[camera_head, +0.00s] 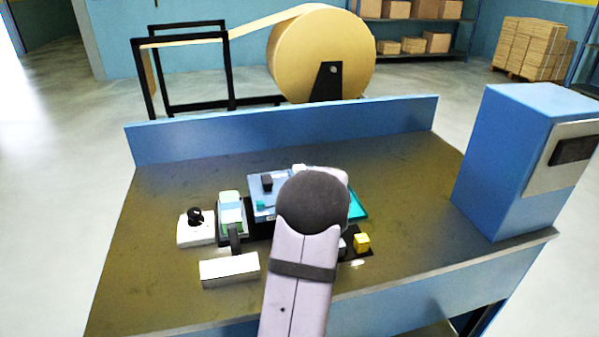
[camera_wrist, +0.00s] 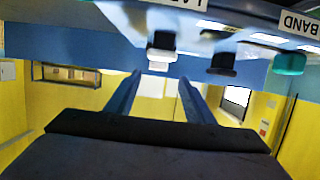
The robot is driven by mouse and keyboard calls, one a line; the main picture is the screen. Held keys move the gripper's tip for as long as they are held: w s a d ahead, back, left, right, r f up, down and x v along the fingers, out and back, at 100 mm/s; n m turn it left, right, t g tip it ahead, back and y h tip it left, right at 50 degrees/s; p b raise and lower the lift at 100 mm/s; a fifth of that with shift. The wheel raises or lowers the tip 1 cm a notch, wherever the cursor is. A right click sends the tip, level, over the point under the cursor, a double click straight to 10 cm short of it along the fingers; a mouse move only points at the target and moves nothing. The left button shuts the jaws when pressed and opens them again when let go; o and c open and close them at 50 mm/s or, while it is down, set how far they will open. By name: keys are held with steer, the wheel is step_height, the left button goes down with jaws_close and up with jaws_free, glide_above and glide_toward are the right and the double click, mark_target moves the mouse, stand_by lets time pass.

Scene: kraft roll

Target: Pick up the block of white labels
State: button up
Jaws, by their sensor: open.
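A plain white block (camera_head: 229,271) lies on the workbench at the front left, left of my arm, and could be the block of white labels. A white and pale green block (camera_head: 231,213) stands behind it, so I cannot tell for certain which is the labels. In the wrist view my gripper (camera_wrist: 160,85) has two blue fingers spread apart, with no object held between them. In the head view my arm hides part of the bench, and the fingers are not clearly visible.
A white device with a black knob (camera_head: 196,228) stands left. A blue tray (camera_head: 262,205) with small items lies mid-bench, partly behind my arm. A yellow cube (camera_head: 361,243) is to its right. A big blue machine (camera_head: 520,160) stands at the right edge. The bench's front left is bare.

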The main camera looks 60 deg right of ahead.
steer(key=shift+p+x, duration=1.35)
steer(key=shift+x, duration=1.4)
steer(key=shift+s+d, duration=0.15)
steer(key=c, duration=1.1)
